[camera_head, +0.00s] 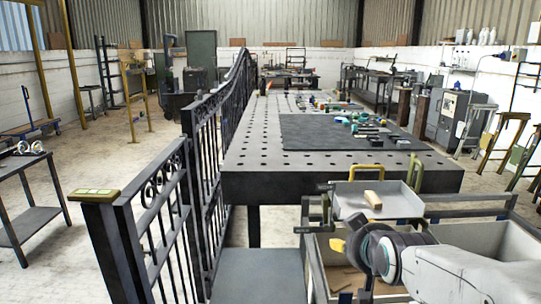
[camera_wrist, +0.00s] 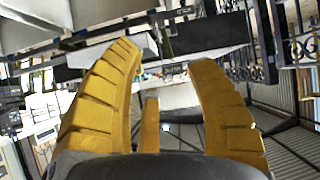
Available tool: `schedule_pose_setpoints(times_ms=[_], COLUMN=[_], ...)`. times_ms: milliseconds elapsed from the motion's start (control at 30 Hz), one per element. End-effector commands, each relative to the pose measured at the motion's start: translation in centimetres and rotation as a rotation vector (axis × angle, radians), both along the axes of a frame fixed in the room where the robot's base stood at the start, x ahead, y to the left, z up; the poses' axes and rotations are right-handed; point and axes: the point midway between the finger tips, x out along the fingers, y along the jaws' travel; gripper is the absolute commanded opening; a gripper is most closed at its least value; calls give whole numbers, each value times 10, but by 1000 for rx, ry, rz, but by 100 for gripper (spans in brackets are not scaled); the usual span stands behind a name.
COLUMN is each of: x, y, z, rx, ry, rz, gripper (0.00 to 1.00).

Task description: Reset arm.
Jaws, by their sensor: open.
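My arm comes in from the lower right of the head view, over a grey bin (camera_head: 316,262). My gripper (camera_head: 340,243) is at its left end, mostly hidden behind the dark wrist joint, with only a little yellow showing. In the wrist view my gripper (camera_wrist: 166,62) shows two ridged yellow fingers spread wide apart. A narrow yellow piece stands between them lower down, and I cannot tell what it is. I see nothing held between the fingertips. The wrist view is tilted, with railing and metal surfaces beyond the fingers.
A grey tray (camera_head: 397,203) with a wooden block (camera_head: 373,200) sits just beyond my arm. Behind it is a perforated metal table (camera_head: 255,160) with a dark mat (camera_head: 310,136) and several tools. A black scroll gate (camera_head: 205,150) stands left. Open floor lies beyond the gate.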

Motion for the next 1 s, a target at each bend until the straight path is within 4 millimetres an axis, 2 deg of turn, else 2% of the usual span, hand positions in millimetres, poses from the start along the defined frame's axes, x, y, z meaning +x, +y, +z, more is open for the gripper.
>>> schedule_pose_setpoints(times_ms=[33,400,600,800,1000], x=[-16,-142,-203,-244,-261], y=[0,0,1,1,1], z=[23,66,84,94,96], rx=[2,16,21,23,25], ry=[41,384,541,644,689], rz=[-1,-15,-22,-27,-29], gripper=[50,50,50,50,50])
